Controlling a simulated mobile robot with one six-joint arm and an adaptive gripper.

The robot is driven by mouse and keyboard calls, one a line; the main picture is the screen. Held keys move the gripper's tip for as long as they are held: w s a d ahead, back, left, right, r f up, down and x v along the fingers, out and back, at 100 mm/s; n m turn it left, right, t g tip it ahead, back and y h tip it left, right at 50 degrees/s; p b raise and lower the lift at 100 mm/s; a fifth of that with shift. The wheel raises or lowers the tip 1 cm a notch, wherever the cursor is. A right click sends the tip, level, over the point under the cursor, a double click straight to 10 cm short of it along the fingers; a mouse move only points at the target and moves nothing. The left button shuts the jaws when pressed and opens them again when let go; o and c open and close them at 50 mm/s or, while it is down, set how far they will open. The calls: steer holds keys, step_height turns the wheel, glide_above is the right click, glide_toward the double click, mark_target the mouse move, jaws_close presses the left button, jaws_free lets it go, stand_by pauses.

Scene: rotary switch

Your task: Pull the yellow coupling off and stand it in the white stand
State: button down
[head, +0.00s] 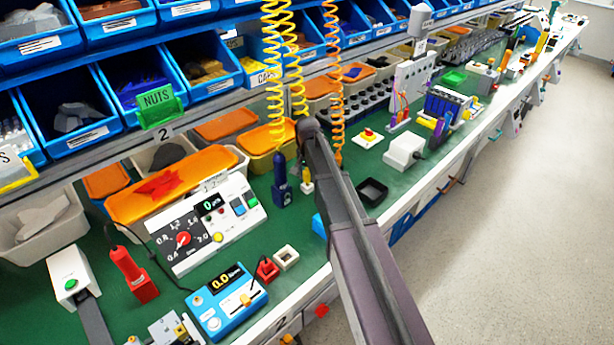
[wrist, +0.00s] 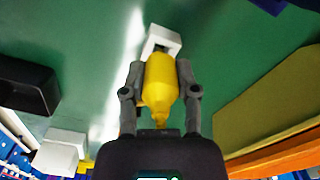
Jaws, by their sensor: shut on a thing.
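The yellow coupling (wrist: 160,82) is between the two grey fingers of my gripper (wrist: 160,68) in the wrist view, and my gripper is shut on it. The white stand (wrist: 165,37) shows just beyond the coupling's far end, partly covered by it. I cannot tell whether the coupling is in the stand or only above it. In the head view a small yellow piece, the coupling (head: 306,175), shows just over a small white block, the stand (head: 307,187). My arm hides most of my gripper there.
A dark blue tool (head: 281,188) stands left of the coupling. A black tray (head: 372,191) and a white box (head: 404,151) lie to the right. Coiled yellow hoses (head: 274,60) and an orange one (head: 334,80) hang close by. A dial panel (head: 205,225) is at front left.

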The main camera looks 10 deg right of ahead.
steer(key=shift+f+b, duration=0.9)
stand_by(0.9)
steer(key=shift+c, duration=1.4)
jaws_free()
steer(key=shift+r, duration=0.2)
step_height(320, 180, up, 7)
steer(key=p, duration=0.7)
steer(key=shift+r+p, duration=0.15)
steer(key=shift+p, duration=0.2)
steer(key=w+d+r+p, duration=0.4)
steer(key=d+r+p, duration=0.2)
steer(key=shift+w+r, duration=0.15)
steer(key=shift+w, duration=0.05)
steer(key=s+n, duration=0.5)
steer(key=s, duration=2.4)
steer(key=shift+n, duration=0.4)
